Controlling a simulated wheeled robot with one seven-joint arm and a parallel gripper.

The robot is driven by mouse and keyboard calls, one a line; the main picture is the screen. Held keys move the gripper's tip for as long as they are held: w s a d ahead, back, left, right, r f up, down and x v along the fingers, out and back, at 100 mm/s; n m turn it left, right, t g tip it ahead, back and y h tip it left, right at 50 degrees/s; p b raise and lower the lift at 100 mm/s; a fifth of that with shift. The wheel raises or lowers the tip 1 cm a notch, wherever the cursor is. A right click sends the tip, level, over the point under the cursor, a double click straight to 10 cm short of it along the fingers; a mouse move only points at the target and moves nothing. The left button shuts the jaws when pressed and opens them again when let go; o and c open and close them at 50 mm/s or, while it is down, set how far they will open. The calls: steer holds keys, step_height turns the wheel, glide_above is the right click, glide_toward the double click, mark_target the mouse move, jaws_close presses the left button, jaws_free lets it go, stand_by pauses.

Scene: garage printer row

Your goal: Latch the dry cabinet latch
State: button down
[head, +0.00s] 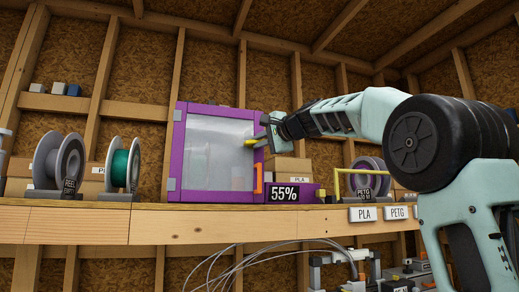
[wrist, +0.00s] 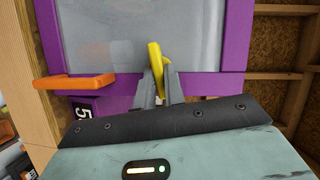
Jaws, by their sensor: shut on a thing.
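The dry cabinet (head: 183,150) is a purple box with a clear grey door panel (head: 215,150), standing on the wooden shelf. The door looks closed in the head view. An orange handle (head: 259,179) is at its right edge and also shows at left in the wrist view (wrist: 75,82). The yellow latch (head: 250,143) sits above the handle on the same edge. In the wrist view the latch (wrist: 155,55) stands slightly tilted between the fingers of my gripper (wrist: 160,85), which is shut on it. The fingers partly hide its lower part.
A display reading 55% (head: 284,194) is beside the cabinet's base. Filament spools (head: 120,166) stand on the shelf (head: 200,222) to the left. Boxes, a yellow bar frame (head: 350,171) and another spool stand to the right. Loose tubes and machines are below the shelf.

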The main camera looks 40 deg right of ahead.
steer(key=shift+d+f+m+t+b, duration=0.15)
steer(key=shift+m+t+b, duration=0.25)
steer(key=shift+m+b, duration=0.45)
steer(key=shift+m, duration=0.25)
steer(key=c, duration=1.5)
jaws_free()
steer(key=s+b, duration=0.2)
steer(key=s, duration=0.3)
steer(key=s+d+b, duration=0.1)
steer(key=s, duration=0.5)
steer(key=s+b, duration=0.2)
steer(key=s, duration=0.4)
steer(key=shift+s+d+b, duration=0.15)
steer(key=shift+d+b, duration=0.2)
steer(key=shift+d, duration=0.05)
